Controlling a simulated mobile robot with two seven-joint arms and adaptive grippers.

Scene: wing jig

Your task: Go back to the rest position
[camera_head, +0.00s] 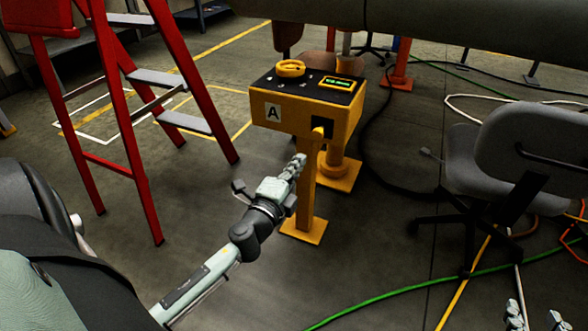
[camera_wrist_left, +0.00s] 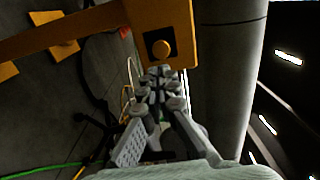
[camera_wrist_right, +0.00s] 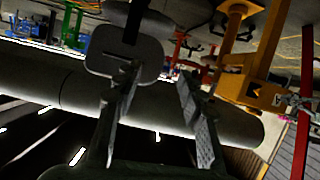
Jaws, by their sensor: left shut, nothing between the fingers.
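My left gripper (camera_head: 300,160) is in the middle of the head view, in front of the yellow control box (camera_head: 287,117). It is shut and empty. In the left wrist view the shut fingers (camera_wrist_left: 160,75) point at a round yellow knob (camera_wrist_left: 161,48) on the box's side; whether they touch it cannot be told. My right gripper (camera_head: 534,314) shows only by its fingertips at the bottom right of the head view. In the right wrist view its fingers (camera_wrist_right: 157,88) stand apart with nothing held between them.
The box stands on a yellow post. A red ladder (camera_head: 150,110) stands at left. A grey office chair (camera_head: 530,140) stands at right, near my right gripper. Green (camera_head: 400,290) and yellow cables lie on the floor. A large grey cylinder (camera_head: 430,25) crosses the top.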

